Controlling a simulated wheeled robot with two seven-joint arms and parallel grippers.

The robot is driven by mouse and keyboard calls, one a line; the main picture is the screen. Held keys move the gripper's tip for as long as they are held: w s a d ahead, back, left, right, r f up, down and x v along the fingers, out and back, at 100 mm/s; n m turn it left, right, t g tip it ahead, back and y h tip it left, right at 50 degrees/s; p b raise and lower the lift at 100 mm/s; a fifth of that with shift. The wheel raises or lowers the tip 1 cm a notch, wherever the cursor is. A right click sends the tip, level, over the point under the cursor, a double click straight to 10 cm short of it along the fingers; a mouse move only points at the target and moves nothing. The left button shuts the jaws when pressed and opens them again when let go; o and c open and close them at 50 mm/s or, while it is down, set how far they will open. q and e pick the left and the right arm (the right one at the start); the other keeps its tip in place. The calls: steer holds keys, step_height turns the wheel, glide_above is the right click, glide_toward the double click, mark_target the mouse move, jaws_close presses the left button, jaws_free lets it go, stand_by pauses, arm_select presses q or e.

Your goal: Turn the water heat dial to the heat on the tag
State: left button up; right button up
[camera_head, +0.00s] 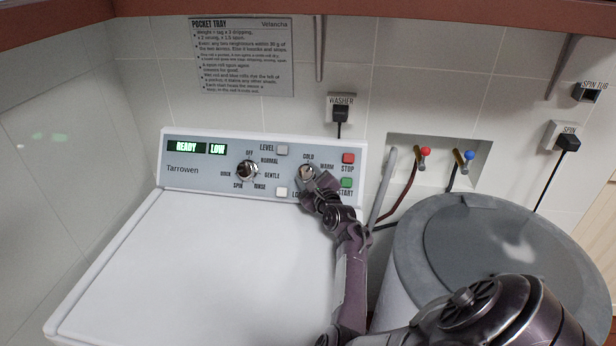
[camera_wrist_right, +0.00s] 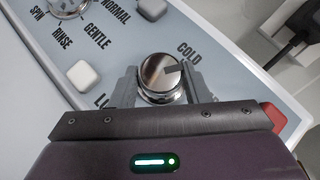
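The heat dial (camera_head: 306,172) is a round silver knob on the washer's grey control panel, with COLD and WARM printed beside it. My right gripper (camera_head: 310,182) reaches it from below. In the right wrist view the dial (camera_wrist_right: 160,76) sits between the two fingertips (camera_wrist_right: 161,84), which appear to press on its sides. A dark pointer mark on its face points right in that view, just below the word COLD. Other heat words are hidden by the gripper. No heat tag shows in either view. My left gripper is not in view.
A cycle dial (camera_head: 246,171) stands left of the heat dial. The STOP button (camera_head: 348,158) and START button (camera_head: 346,183) are close on the right. A pale button (camera_head: 281,191) is at lower left. The washer lid (camera_head: 200,260) is clear. A lidded tub (camera_head: 490,240) stands right.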

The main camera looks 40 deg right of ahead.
steer(key=c, duration=0.4)
steer(key=shift+o, duration=0.2)
steer(key=shift+d+r+n+y+p, duration=0.1)
steer(key=shift+r+n+y+p, duration=0.05)
steer(key=shift+n+y+p, duration=0.4)
steer(key=n+g+y+p, duration=0.1)
steer(key=n+y+p, duration=0.1)
steer(key=n, duration=0.1)
steer(key=shift+d+r+p, duration=0.1)
steer(key=shift+r+p, duration=0.05)
steer(key=shift+p, duration=0.15)
steer(key=shift+n+g+y+p, duration=0.6)
steer(key=shift+n+y+p, duration=0.4)
steer(key=shift+n, duration=0.35)
steer(key=o, duration=1)
steer(key=shift+c, duration=0.2)
